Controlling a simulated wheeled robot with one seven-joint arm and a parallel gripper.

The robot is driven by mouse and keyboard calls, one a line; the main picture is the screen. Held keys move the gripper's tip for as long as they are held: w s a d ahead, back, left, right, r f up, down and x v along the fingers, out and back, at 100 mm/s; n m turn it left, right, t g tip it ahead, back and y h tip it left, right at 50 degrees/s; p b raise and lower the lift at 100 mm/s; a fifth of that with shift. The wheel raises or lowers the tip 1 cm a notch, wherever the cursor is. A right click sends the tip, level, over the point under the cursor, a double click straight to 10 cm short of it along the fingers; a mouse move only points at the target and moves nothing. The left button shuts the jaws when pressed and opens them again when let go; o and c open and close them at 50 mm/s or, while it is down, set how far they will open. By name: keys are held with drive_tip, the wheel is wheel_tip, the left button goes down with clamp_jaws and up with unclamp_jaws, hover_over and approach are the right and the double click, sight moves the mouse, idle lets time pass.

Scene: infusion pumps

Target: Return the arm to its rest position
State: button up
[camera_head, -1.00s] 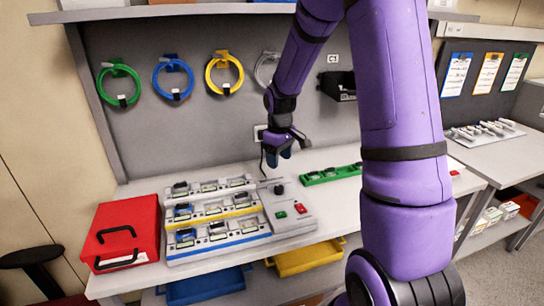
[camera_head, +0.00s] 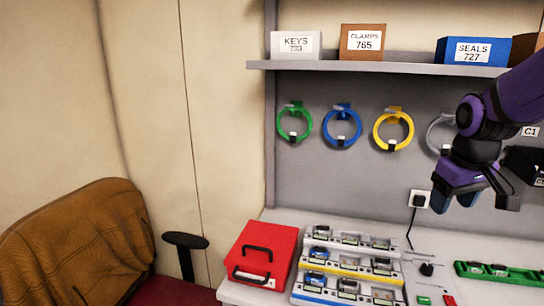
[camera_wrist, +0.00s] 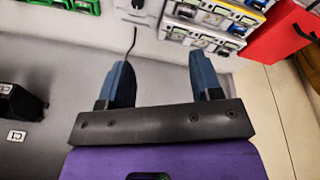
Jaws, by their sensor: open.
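My gripper (camera_head: 462,196) is at the right side of the head view, at the end of my purple arm. It is in front of the grey back panel and above the workbench. In the wrist view the two blue fingers of my gripper (camera_wrist: 165,82) stand apart, with nothing between them. The pump rack (camera_head: 350,271) with several small devices is on the bench below and to the left of the gripper; it also shows in the wrist view (camera_wrist: 205,35).
A red case (camera_head: 262,252) stands left of the rack, and a green tray (camera_head: 500,272) lies to the right. Coloured rings, including a yellow one (camera_head: 393,130), hang on the panel. Labelled boxes, including KEYS (camera_head: 296,45), sit on the shelf above. A chair (camera_head: 80,245) is at left.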

drive_tip(key=s+a+r+m+t, duration=0.1)
drive_tip(key=s+a+r, duration=0.1)
drive_tip(key=s, duration=0.6)
drive_tip(key=s+a+r+t, duration=0.1)
drive_tip(key=s+a+r, duration=0.2)
drive_tip(key=s, duration=0.5)
drive_tip(key=shift+s+a+r+m+t+y, duration=0.15)
drive_tip(key=shift+s+r+m+t+y, duration=0.2)
drive_tip(key=shift+r, duration=0.55)
idle(0.5)
